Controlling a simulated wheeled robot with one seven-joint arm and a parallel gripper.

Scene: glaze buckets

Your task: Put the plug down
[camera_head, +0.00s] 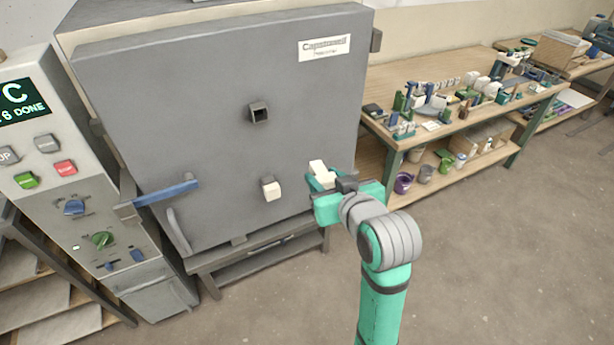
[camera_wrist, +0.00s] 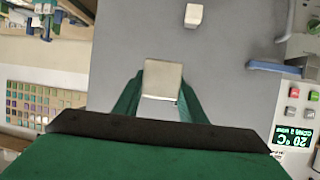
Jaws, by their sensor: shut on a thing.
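A cream-white plug (camera_head: 319,168) is held at the end of my gripper (camera_head: 324,182), in front of the right part of the grey kiln door (camera_head: 200,110). In the wrist view the plug (camera_wrist: 162,80) sits between the two green fingers of my gripper (camera_wrist: 160,95), which are shut on it. A second white plug (camera_head: 271,190) sits in the lower part of the door. It also shows in the wrist view (camera_wrist: 193,15). An open square hole (camera_head: 259,114) with a dark rim is higher on the door.
A control panel (camera_head: 60,180) with a lit display and buttons stands left of the kiln. A blue door handle (camera_head: 165,193) sticks out at the door's left. A wooden workbench (camera_head: 440,130) crowded with small items stands at the right, with buckets (camera_head: 404,182) on its lower shelf. The floor is clear.

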